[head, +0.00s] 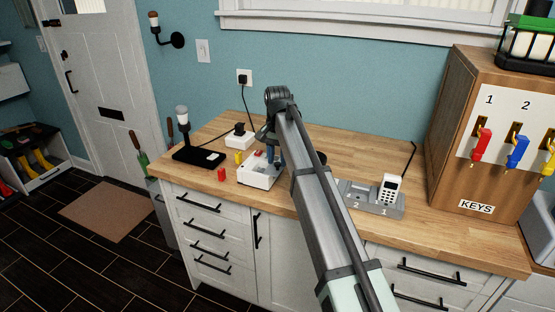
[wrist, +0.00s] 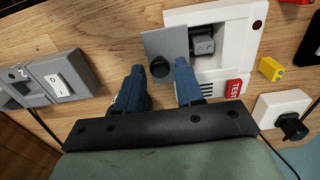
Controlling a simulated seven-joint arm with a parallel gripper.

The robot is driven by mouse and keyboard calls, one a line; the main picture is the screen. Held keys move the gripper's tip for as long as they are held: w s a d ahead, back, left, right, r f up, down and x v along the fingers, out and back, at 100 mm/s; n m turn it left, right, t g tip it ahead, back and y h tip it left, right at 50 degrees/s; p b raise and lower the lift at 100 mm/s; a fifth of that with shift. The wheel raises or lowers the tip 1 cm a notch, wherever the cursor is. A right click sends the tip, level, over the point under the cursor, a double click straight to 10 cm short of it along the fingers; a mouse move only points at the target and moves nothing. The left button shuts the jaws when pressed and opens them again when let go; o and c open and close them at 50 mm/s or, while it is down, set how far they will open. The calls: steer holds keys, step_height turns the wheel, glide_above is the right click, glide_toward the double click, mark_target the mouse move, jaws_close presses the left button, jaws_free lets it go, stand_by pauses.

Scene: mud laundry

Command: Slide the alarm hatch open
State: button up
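The alarm unit is a white box (head: 259,172) on the counter, partly hidden by my arm in the head view. In the wrist view its white casing (wrist: 255,45) has a dark red dot and a red TEST button (wrist: 233,88). Its grey hatch plate (wrist: 155,42) with a black knob (wrist: 160,68) is shifted left, overhanging the casing. The recess beside it is partly uncovered and shows a grey block (wrist: 203,42). My gripper (wrist: 160,65) is open, its blue fingers apart, one on each side of the knob. No contact with the knob is clear.
A yellow block (wrist: 271,68) and a white box with a black plug (wrist: 284,116) are near the alarm unit. A black lamp (head: 183,128) and a red piece (head: 221,174) are left.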

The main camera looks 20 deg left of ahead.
mark_target(278, 163)
steer(key=shift+r, duration=2.65)
